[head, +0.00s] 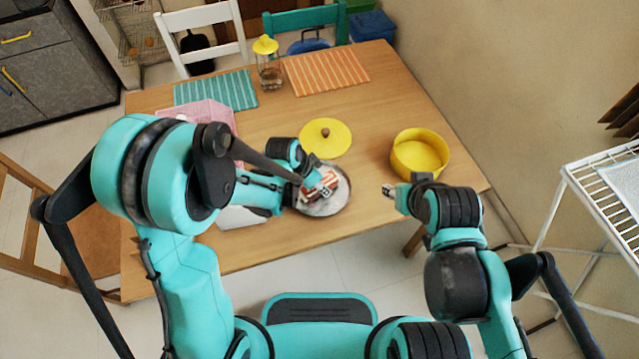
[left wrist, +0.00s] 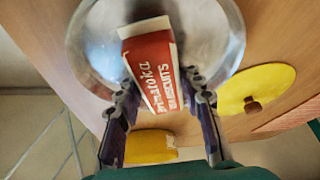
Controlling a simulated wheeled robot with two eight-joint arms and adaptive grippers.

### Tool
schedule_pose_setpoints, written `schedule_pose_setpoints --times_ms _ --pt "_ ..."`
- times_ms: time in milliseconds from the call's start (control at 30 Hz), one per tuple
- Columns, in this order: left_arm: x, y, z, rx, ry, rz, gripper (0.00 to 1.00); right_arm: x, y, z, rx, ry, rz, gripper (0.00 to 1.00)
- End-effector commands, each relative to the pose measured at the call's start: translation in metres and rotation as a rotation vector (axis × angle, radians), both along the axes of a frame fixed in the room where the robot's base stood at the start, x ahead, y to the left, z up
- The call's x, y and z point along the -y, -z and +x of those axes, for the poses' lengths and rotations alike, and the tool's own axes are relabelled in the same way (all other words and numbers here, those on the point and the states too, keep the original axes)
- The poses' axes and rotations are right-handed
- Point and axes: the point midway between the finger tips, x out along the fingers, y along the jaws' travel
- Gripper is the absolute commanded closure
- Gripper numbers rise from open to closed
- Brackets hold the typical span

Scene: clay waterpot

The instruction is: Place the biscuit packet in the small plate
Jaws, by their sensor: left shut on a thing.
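The red and white biscuit packet (head: 325,187) is between the fingers of my left gripper (head: 314,181), over the small metal plate (head: 335,206) near the table's front edge. In the left wrist view the packet (left wrist: 152,78) lies between the two fingers of the left gripper (left wrist: 162,92), with the round silver plate (left wrist: 90,50) behind it. I cannot tell whether the packet touches the plate. My right gripper (head: 390,190) is to the right of the plate, above the table edge, with no object seen in it; its finger opening is unclear.
A yellow lid (head: 335,138) with a brown knob lies behind the plate. A yellow pot (head: 420,153) stands at right. Two striped mats and a glass jar (head: 268,72) are farther back. A white rack (head: 590,190) stands right.

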Motion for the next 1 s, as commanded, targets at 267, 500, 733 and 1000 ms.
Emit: schedule_pose_setpoints --times_ms 267,500,733,1000 --pt "0.0 0.003 0.0 0.0 0.0 0.0 0.42 0.0 0.003 0.0 0.0 0.0 0.0 0.6" --pt "0.0 0.002 0.0 0.0 0.0 0.0 0.42 0.0 0.003 0.0 0.0 0.0 0.0 0.6" --pt "-0.006 -0.022 -0.004 0.0 -0.002 0.0 0.42 0.0 -0.011 0.0 0.0 0.0 0.0 0.6" --pt "-0.025 -0.079 -0.018 0.0 -0.003 -0.001 0.42 0.0 -0.038 0.0 0.0 0.0 0.0 0.6"
